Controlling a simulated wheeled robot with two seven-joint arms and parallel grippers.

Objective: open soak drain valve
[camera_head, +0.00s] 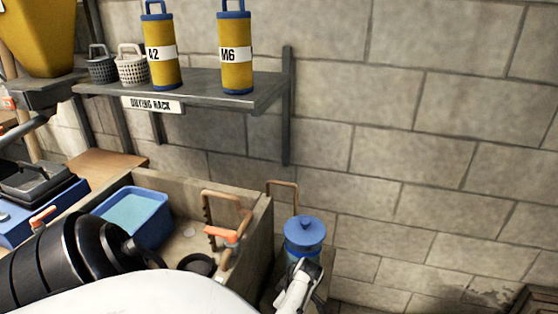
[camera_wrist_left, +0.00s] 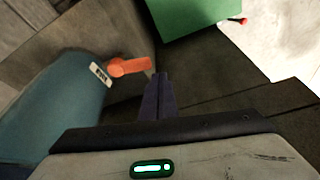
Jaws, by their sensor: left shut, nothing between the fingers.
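In the left wrist view, a teal-blue cylindrical vessel (camera_wrist_left: 60,105) carries a small white label (camera_wrist_left: 100,74), too small to read surely. An orange valve handle (camera_wrist_left: 130,67) sticks out from its side beside the label. My left gripper (camera_wrist_left: 161,82) is shut and empty, with its fingertips just right of the handle; I cannot tell whether they touch it. In the head view, a blue lidded vessel (camera_head: 304,236), apparently the same one, stands right of the sink, partly hidden by my white left wrist. Its handle is hidden there. My right gripper is not in view.
A stone sink (camera_head: 257,225) holds a blue tub (camera_head: 134,215) and an orange-handled tap (camera_head: 220,233). A shelf (camera_head: 215,95) above bears yellow canisters and small baskets. A green box (camera_wrist_left: 200,14) lies beyond my left fingers. A block wall (camera_head: 430,150) closes the back.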

